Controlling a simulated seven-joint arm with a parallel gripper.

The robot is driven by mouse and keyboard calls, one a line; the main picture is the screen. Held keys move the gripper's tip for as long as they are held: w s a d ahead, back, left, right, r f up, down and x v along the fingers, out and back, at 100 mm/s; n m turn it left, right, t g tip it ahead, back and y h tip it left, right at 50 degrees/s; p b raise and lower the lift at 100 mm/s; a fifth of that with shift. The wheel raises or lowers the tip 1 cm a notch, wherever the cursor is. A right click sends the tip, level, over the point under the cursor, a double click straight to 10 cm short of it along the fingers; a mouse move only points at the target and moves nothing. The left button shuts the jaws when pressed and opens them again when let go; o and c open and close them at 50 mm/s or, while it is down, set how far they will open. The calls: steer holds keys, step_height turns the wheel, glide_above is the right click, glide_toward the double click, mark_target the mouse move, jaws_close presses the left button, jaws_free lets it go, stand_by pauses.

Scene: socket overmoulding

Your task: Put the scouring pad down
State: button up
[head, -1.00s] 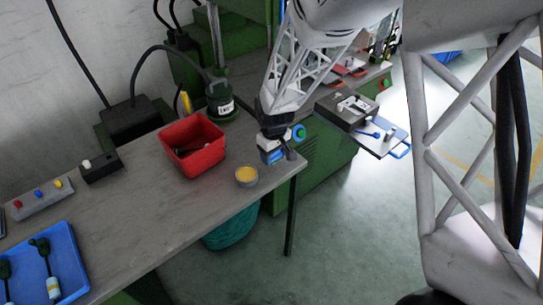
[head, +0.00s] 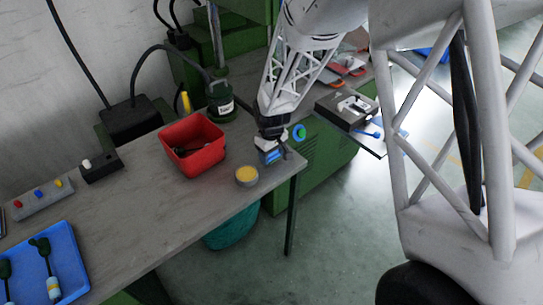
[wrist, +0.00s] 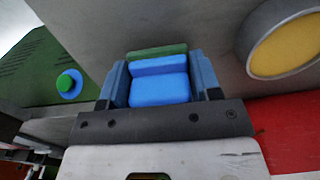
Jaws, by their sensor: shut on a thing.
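The scouring pad (wrist: 160,86) is a blue block with a green layer along its far edge. My gripper (wrist: 162,79) is shut on it, one finger at each side, in the wrist view. In the head view the blue pad (head: 271,156) shows under my gripper (head: 272,147), at the right end of the grey workbench (head: 130,215). The pad is low over the bench; I cannot tell whether it touches the top.
A round tin with yellow contents (head: 246,176) stands close to the left of the pad. A red bin (head: 193,146) with dark items is further left. The bench edge is near on the right. A blue tray (head: 45,262) lies at the front left.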

steer(key=shift+f, duration=0.5)
steer(key=shift+f, duration=0.15)
steer(key=o, duration=1)
steer(key=shift+c, duration=0.2)
steer(key=shift+r, duration=6.15)
